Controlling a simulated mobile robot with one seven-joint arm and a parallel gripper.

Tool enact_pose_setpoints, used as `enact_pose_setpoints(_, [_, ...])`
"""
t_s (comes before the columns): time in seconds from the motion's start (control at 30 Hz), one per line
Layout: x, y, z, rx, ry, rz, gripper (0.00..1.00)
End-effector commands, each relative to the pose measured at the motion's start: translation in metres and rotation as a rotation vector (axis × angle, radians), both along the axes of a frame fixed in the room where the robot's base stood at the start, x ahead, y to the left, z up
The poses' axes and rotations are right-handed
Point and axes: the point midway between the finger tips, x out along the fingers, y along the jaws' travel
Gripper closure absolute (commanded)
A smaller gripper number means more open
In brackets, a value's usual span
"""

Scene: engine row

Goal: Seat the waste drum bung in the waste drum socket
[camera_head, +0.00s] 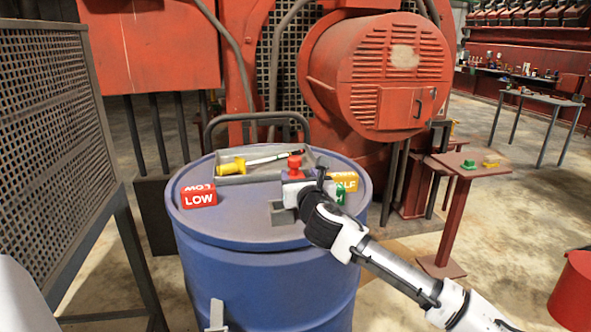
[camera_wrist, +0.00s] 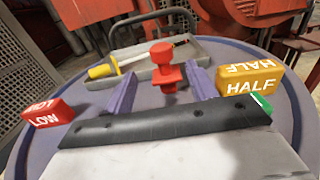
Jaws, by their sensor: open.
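The red bung (camera_head: 295,169) stands upright on the blue waste drum's top, near the tray. It also shows in the wrist view (camera_wrist: 163,66), with a wider top and a narrower neck. My gripper (camera_wrist: 161,78) is open, with one finger on each side of the bung and a visible gap to each. In the head view my gripper (camera_head: 296,187) is at the bung, and my wrist hides part of the drum top (camera_head: 235,228).
A grey tray (camera_head: 237,178) holding a yellow-handled tool (camera_head: 232,167) lies behind the bung. A red LOW block (camera_head: 198,195) sits at the left, a yellow HALF block (camera_wrist: 250,83) and a partly hidden green block (camera_head: 340,196) at the right. A mesh panel (camera_head: 45,120) stands left.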

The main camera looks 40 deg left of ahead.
Motion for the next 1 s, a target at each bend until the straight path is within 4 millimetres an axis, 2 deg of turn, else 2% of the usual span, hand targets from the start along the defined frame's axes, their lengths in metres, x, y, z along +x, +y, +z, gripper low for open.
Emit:
enact_pose_setpoints(0.1, [0.011,0.014,0.002,0.001,0.002,0.001,0.43])
enact_pose_setpoints(0.37, [0.023,0.027,0.002,0.002,0.002,0.001,0.43])
enact_pose_setpoints(0.7, [0.051,0.057,0.002,0.002,0.002,0.002,0.43])
enact_pose_setpoints(1.0, [0.054,0.059,0.0,0.002,0.001,0.002,0.43])
